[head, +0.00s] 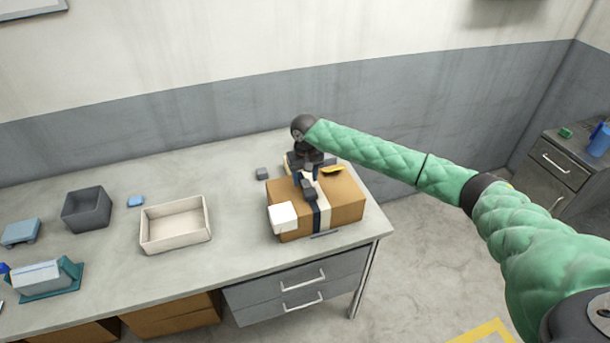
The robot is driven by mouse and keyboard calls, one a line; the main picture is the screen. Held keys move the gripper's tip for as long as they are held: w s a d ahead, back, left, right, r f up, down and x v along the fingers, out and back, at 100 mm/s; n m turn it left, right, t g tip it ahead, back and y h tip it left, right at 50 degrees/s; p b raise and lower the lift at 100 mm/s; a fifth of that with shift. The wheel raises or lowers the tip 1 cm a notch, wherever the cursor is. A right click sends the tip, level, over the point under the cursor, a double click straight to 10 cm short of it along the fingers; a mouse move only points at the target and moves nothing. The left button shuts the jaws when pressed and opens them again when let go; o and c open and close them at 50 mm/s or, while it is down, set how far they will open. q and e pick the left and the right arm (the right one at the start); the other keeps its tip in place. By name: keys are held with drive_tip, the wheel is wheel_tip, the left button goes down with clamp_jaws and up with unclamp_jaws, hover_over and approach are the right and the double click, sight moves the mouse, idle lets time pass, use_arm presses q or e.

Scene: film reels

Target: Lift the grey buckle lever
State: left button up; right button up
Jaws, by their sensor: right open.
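A brown cardboard box (346,207) sits at the right end of the table. A dark strap (319,218) runs over its top and down its front. A dark grey buckle with its lever (308,190) lies on the strap on top of the box; the lever's exact angle is too small to tell. My right gripper (308,177) is open and points down just over the buckle's far end. It partly hides that end, and I cannot tell whether the fingers touch it. My left gripper is not in view.
A white block (283,217) is at the box's front left corner, and a yellow item (333,170) lies at its back. A small grey block (262,173), a cream tray (176,240) and a dark grey bin (87,225) stand to the left.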

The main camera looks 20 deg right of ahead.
drive_tip(key=c, duration=1)
